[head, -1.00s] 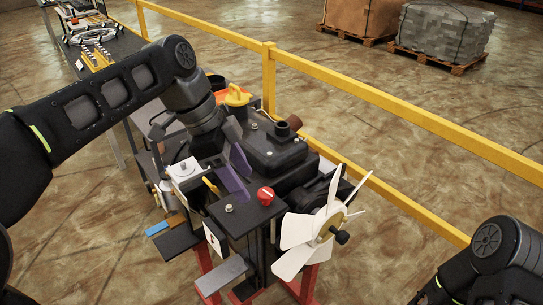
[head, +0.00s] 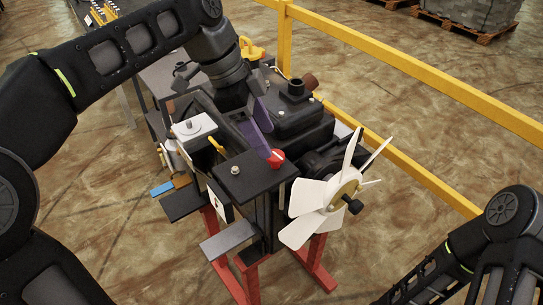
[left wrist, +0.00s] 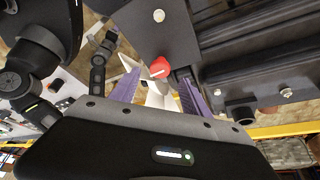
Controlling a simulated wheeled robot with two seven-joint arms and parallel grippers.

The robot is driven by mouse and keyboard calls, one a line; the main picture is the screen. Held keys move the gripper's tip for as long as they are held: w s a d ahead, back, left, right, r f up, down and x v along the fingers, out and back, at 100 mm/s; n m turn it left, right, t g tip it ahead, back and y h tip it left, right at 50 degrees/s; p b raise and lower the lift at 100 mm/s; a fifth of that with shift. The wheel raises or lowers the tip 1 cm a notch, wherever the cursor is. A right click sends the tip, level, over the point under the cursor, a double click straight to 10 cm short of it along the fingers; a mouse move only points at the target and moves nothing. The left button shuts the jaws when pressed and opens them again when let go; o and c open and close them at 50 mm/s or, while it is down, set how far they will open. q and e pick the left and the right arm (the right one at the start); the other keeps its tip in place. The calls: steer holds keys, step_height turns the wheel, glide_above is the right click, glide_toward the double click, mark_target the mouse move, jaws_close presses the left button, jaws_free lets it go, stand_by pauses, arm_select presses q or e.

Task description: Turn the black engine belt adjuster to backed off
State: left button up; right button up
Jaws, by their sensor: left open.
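The black engine (head: 300,122) stands on a red stand, with a white-bladed fan (head: 307,197) at its front. A red knob with a pale pointer line (head: 276,158) sits on the dark flat plate (head: 245,174) beside the fan; I cannot tell for sure that it is the belt adjuster. A black knob (head: 354,207) sticks out from the fan hub. My left gripper (head: 265,136) is open, its purple fingers just behind the red knob. In the left wrist view, the red knob (left wrist: 160,68) shows between the spread fingers, apparently beyond their tips. My right gripper is out of view.
A yellow rail (head: 400,75) runs behind the engine. A grey pallet load (head: 470,12) stands beyond it. Open floor lies in front.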

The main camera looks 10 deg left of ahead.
mark_target(275, 154)
arm_select(q)
steer(key=b+x, duration=0.1)
steer(key=x, duration=0.1)
steer(key=shift+f, duration=0.4)
steer(key=shift+x, duration=0.95)
steer(key=shift+d, duration=0.1)
steer(key=shift+r, duration=0.1)
jaws_close()
